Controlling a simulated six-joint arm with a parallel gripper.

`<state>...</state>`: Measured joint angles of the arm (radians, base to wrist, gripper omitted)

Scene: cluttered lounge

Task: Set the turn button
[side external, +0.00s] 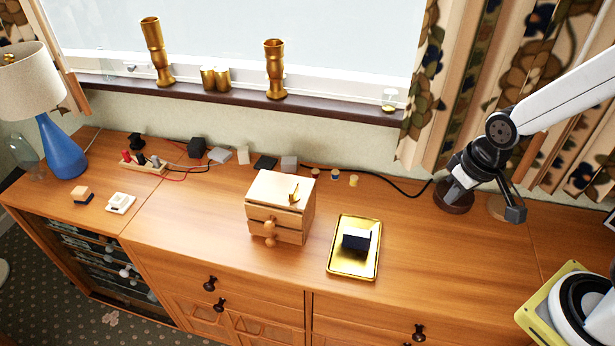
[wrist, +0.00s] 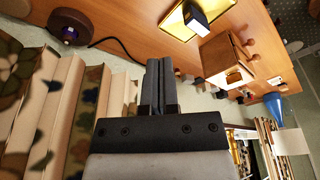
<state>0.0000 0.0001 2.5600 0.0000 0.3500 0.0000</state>
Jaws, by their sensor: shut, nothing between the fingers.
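A small white square unit with a dark round middle (side external: 120,203) lies on the left part of the wooden sideboard and may be the turn button; its setting is too small to read. My gripper (wrist: 162,62) is shut and empty in the wrist view. In the side view, my dark wrist and gripper hang over the far right of the sideboard, far from the white unit; the fingertips are hard to make out there. A brown round base (wrist: 72,26) with a cable lies near my gripper; my arm partly covers it in the side view (side external: 453,203).
A small wooden drawer box (side external: 278,190) and a gold tray (side external: 340,268) with a dark block (side external: 357,239) stand mid-sideboard. A blue lamp (side external: 62,148), a power strip (side external: 145,164) and small blocks are left and behind. Curtains (side external: 455,95) hang close to my arm.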

